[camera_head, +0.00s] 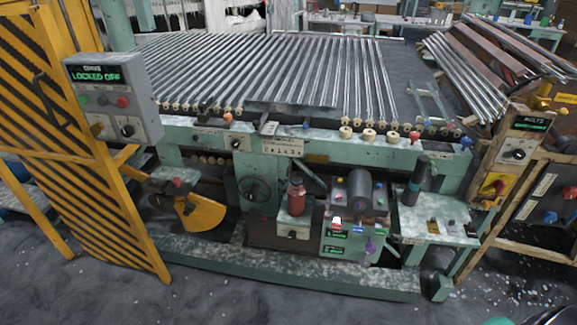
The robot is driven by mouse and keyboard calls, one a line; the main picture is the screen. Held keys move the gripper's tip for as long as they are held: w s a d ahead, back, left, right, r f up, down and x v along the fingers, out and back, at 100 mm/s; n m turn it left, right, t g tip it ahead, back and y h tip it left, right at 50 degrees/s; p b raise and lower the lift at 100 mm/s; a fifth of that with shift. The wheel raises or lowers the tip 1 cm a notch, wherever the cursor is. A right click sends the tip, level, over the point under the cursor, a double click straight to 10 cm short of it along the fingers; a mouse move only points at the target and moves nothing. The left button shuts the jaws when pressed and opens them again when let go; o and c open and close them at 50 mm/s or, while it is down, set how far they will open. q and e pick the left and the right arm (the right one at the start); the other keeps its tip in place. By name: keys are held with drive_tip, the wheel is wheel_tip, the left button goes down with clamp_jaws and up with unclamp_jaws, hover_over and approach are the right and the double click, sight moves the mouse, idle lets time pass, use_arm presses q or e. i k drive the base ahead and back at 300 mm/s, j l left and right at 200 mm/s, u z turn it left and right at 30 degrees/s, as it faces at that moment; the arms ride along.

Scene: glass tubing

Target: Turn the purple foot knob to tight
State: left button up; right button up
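The purple foot knob (370,245) is on the low green machine box (340,249) under the glass-tube table, right of centre. It looks small and upright, and its setting cannot be read from here. Lit green labels show on the box front, too small to read. Neither of my grippers is in view. Only a dark rounded shape with a teal part shows at the bottom right edge, and I cannot tell what it is.
A control box (114,97) reading "LOCKED OFF" hangs by a yellow striped gate (85,150) at left. A red bottle (296,195) stands left of the green box. A green floor beam (290,275) runs in front. The grey floor before it is mostly clear.

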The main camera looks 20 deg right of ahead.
sight(370, 248)
drive_tip(key=z, duration=1.4)
